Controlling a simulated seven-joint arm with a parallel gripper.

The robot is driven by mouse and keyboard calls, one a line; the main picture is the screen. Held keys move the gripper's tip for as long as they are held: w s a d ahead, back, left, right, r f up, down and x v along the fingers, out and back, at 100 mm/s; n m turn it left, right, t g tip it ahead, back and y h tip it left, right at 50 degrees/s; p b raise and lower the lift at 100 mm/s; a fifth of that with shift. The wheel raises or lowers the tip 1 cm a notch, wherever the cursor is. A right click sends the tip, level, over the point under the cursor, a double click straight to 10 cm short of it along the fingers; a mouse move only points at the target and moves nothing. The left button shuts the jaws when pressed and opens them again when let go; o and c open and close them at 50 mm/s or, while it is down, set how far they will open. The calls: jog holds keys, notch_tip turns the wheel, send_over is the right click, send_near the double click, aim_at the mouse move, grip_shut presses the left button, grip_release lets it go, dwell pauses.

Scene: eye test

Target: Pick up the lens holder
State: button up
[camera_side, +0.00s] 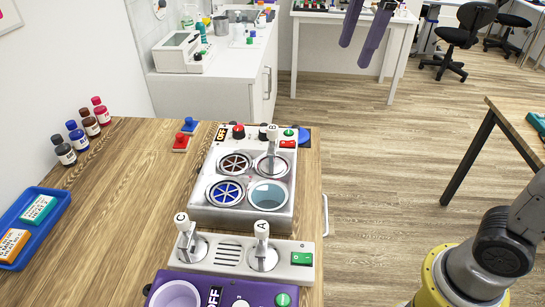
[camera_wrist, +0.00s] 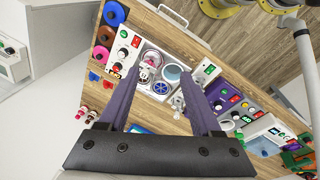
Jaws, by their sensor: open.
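I cannot tell for sure which thing is the lens holder. The likeliest are the white upright handles on round metal discs, marked A (camera_side: 262,232), B (camera_side: 272,139) and C (camera_side: 184,224). Handle B stands over the upper right round opening of a white device (camera_side: 240,222). The device's other openings show a brown grille, a blue grille and a pale blue well (camera_side: 269,194). A and C stand on a white panel in front. My gripper (camera_side: 355,54) is open and empty, raised beyond the device. In the wrist view my gripper's fingers (camera_wrist: 161,71) are apart, the device below between them.
A purple unit (camera_side: 235,292) with a round well is at the near edge. Small bottles (camera_side: 77,136) and a blue tray (camera_side: 52,208) with boxes are at the left. A red knobbed piece (camera_side: 181,143) lies behind. Bare wood (camera_side: 130,190) lies left of the device.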

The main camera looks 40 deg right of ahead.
jog(key=w+a+f+n+g, duration=0.1)
jog(key=w+a+f+n, duration=0.1)
jog(key=w+a, duration=0.3)
jog(key=g, duration=0.1)
send_over(273, 127)
notch_tip(273, 127, down, 6)
jog(key=shift+n, duration=0.4)
notch_tip(273, 127, down, 7)
jog(key=shift+d+f, duration=0.1)
jog(key=shift+f, duration=3.15)
grip_shut()
